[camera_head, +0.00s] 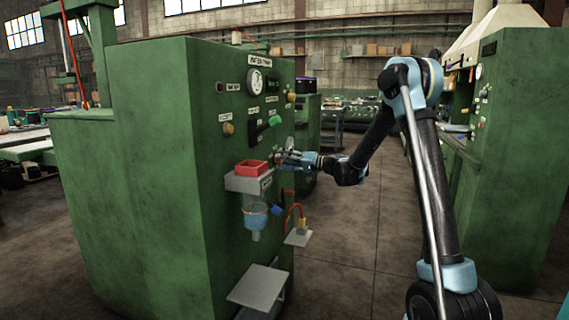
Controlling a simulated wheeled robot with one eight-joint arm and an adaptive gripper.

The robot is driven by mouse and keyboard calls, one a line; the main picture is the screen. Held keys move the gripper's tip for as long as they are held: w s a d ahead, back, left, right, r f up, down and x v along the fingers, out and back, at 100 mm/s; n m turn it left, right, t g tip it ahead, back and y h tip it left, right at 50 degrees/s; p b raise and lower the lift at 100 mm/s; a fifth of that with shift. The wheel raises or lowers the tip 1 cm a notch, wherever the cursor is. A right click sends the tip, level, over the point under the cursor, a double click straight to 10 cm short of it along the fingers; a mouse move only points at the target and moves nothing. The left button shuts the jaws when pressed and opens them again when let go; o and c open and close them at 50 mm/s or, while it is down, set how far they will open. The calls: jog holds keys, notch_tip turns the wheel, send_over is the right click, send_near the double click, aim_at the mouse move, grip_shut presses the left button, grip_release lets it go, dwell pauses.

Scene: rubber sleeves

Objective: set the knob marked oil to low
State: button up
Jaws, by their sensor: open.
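The green machine (165,150) stands at the centre left, its control panel facing right. The small labels are too blurred to tell which knob is marked oil. My gripper (279,158) is open, at the lower right of the panel, close to its face. It partly hides a small round control there. I cannot tell whether it touches anything.
A small plate with a red cable (298,237) juts out. A lower grey step (259,287) sticks out. Another green machine (500,150) stands right. The floor between is clear.

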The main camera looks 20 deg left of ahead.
jog(key=c, duration=1.1)
jog(key=shift+n, duration=0.6)
jog(key=o, duration=1.1)
jog(key=shift+f, duration=0.1)
